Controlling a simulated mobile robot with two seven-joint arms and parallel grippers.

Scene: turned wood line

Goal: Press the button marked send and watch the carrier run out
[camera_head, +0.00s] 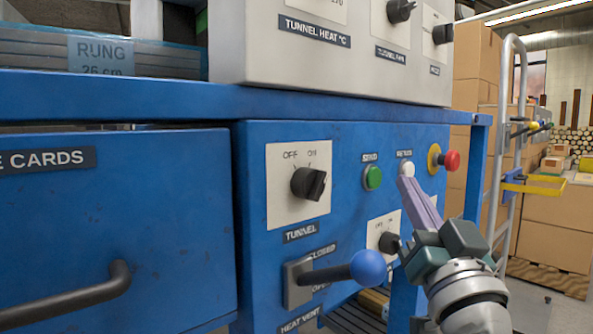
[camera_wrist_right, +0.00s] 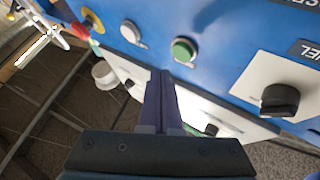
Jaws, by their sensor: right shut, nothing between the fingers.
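The green send button (camera_head: 372,178) sits on the blue panel under a label reading SEND. It also shows in the right wrist view (camera_wrist_right: 184,50). A white button (camera_head: 407,169) under a second label, which seems to read RETURN, is just to its right; it shows in the right wrist view too (camera_wrist_right: 131,32). My right gripper (camera_head: 408,184) is shut and empty, its purple fingers pointing at the panel. In the head view its tips overlap the area just below the white button, right of the green one. Contact cannot be told. The carrier is not identifiable. My left gripper is out of view.
A red emergency knob (camera_head: 451,161) on a yellow ring is right of the buttons. The tunnel dial (camera_head: 308,183) and the blue-balled vent lever (camera_head: 368,268) stick out to the left and below. A small dark dial (camera_head: 389,243) is beneath the buttons. A drawer handle (camera_head: 70,294) protrudes at lower left.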

